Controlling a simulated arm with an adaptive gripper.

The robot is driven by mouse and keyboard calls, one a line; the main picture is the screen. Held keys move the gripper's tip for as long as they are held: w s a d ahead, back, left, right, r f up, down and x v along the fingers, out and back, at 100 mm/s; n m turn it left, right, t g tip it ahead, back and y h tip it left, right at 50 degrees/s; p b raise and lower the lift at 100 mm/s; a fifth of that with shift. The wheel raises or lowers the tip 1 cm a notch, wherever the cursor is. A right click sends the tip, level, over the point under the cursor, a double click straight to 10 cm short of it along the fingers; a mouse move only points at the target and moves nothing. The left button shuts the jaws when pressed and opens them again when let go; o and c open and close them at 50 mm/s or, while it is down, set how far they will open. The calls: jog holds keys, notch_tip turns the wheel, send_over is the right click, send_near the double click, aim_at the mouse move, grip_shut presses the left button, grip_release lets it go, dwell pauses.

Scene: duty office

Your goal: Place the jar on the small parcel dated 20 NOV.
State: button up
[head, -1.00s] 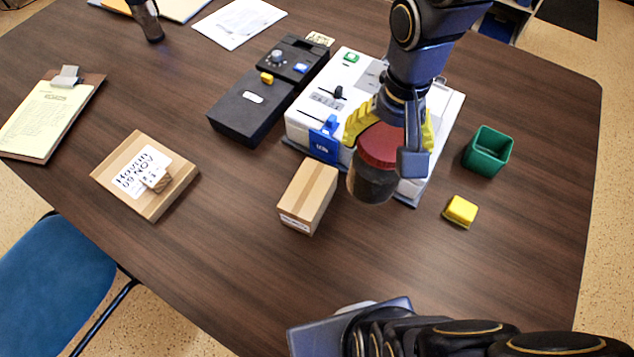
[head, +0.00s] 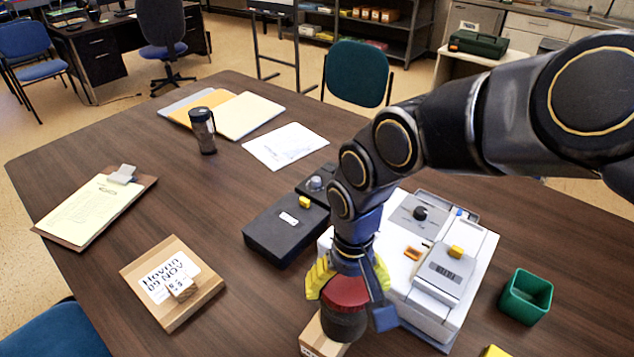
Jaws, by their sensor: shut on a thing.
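My gripper (head: 351,284), with yellow fingers, is shut on a jar (head: 343,326) with a red lid and a dark body. The jar is upright. It overlaps the small parcel (head: 312,338), a tan cardboard box at the bottom edge of the head view. The jar hides much of this parcel, and I cannot tell whether the two touch. No date can be read on the parcel now. A flatter, wider parcel (head: 207,296) to the left has a label reading "Hovan 09 NOV".
A small pale block (head: 180,287) sits on the flat parcel. A green open container (head: 526,297) is at right. Table between the two parcels is clear.

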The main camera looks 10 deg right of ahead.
jog(key=w+f, duration=0.2)
jog(key=f, duration=0.1)
jog(key=w+f, duration=0.2)
jog(key=shift+w+a+f, duration=0.15)
jog(key=shift+w+f, duration=0.25)
jog(key=shift+f, duration=1.45)
jog(key=shift+f, duration=0.2)
jog(key=o, duration=1)
notch_tip(320, 180, up, 12)
jog(key=r, duration=0.1)
jog(key=s+d+g, duration=0.1)
jog(key=s+d, duration=0.1)
jog(key=s, duration=1.7)
jog(key=shift+s+d+g, duration=0.35)
jog(key=shift+d+g, duration=0.05)
